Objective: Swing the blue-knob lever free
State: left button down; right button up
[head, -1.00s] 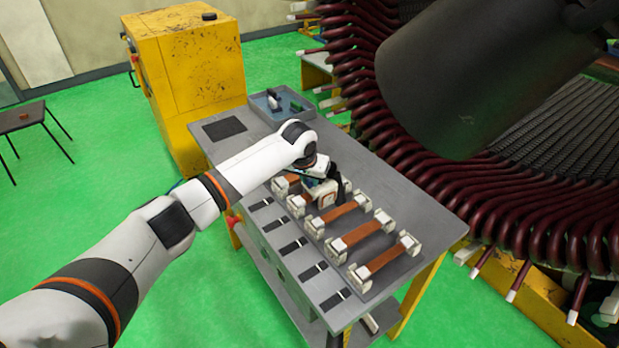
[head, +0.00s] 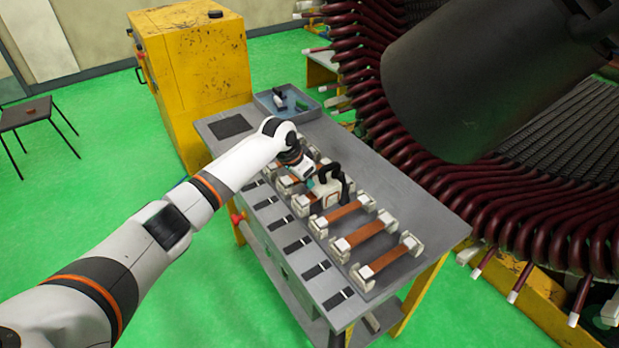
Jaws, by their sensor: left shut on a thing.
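My left gripper (head: 309,178) is over the grey workbench (head: 395,190), at a white clamp block (head: 327,194) in the far part of the row of clamps. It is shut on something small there. A small teal-blue patch (head: 311,184) shows at its tips; this may be the lever's knob, but it is too small to be sure. A black curved handle (head: 337,174) stands up from the block, just right of the gripper. The lever's arm is mostly hidden by the gripper. My right gripper is not in view.
Copper bars (head: 365,242) lie between white clamps on the bench. Black strips (head: 303,244) line the near left edge. A blue-grey tray (head: 305,106) holds small items at the back. Dark red stator coils (head: 400,145) stand close on the right; a yellow cabinet (head: 200,90) is behind.

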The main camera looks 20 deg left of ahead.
pick_arm(q)
jog(key=shift+a+f+m+h+b, duration=0.15)
jog(key=shift+a+m+h+b, duration=0.25)
jog(key=shift+m, duration=0.5)
jog(key=m+g+b, duration=0.1)
jog(key=m+b, duration=0.1)
jog(key=a+m+b, duration=0.1)
jog(key=m+b, duration=0.1)
jog(key=b, duration=0.1)
jog(key=w+a+m+g+h+b, duration=0.1)
jog(key=m+b, duration=0.1)
jog(key=b, duration=0.1)
jog(key=shift+a+m+g, duration=0.15)
jog(key=shift+m+g, duration=0.15)
jog(key=shift+w+a+m+g+b, duration=0.15)
jog(key=shift+a+m+g+b, duration=0.2)
jog(key=shift+m+b, duration=0.65)
jog(key=c, duration=1.3)
grip_release()
jog(key=shift+d, duration=0.1)
jog(key=shift+o, duration=0.2)
jog(key=shift+r, duration=0.25)
jog(key=b+v, duration=0.1)
jog(key=v, duration=1)
jog(key=shift+a+r, duration=0.25)
jog(key=shift+r, duration=0.1)
